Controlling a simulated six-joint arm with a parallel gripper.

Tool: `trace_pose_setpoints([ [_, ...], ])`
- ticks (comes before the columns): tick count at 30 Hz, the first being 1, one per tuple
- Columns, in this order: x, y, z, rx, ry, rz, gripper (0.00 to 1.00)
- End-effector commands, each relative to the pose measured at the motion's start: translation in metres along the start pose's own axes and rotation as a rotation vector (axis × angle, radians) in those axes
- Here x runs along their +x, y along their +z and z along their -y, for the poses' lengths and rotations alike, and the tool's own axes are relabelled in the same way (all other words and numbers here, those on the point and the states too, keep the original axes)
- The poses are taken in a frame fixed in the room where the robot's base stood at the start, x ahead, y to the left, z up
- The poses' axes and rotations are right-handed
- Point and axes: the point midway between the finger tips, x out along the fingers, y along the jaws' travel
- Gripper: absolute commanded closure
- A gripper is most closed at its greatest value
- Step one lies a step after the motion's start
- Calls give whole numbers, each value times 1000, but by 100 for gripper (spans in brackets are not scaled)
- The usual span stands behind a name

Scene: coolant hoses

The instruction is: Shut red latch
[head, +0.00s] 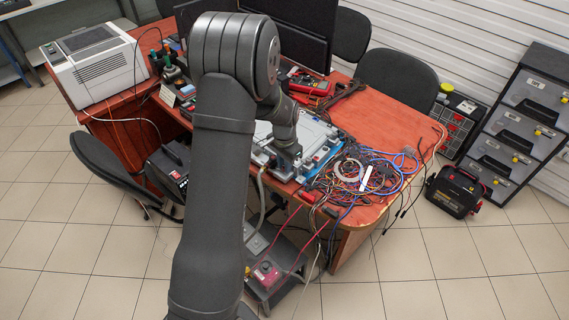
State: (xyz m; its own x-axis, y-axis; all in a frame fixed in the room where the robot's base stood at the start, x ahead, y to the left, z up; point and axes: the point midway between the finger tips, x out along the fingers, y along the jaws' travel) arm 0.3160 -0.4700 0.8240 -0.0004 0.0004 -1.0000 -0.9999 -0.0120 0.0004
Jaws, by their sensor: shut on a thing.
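A pale grey unit with blue edging (318,132) lies on the desk, partly behind my arm. My gripper (288,160) points down at the unit's near edge. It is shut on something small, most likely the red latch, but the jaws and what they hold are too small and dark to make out. The latch's angle cannot be told. A grey hose (262,197) hangs from the near edge of the unit, just left of my gripper, and runs down towards the floor.
Tangled blue, white and red cables (378,172) lie to the right of the unit. A red multimeter (308,84) and a dark monitor (300,45) are behind. A box with a red top (266,272) stands below. The desk's right part (405,112) is clear.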

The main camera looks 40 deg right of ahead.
Motion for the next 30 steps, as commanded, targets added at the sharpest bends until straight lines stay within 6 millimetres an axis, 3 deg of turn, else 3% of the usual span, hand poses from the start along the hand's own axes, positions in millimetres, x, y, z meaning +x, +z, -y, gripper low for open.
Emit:
trace_pose_setpoints([
  [10,-1,0,1,155,-1,-1,100],
  [27,-1,-1,1,186,-1,-2,100],
  [28,-1,-1,1,186,-1,-2,76],
  [30,-1,-1,1,186,-1,-1,73],
])
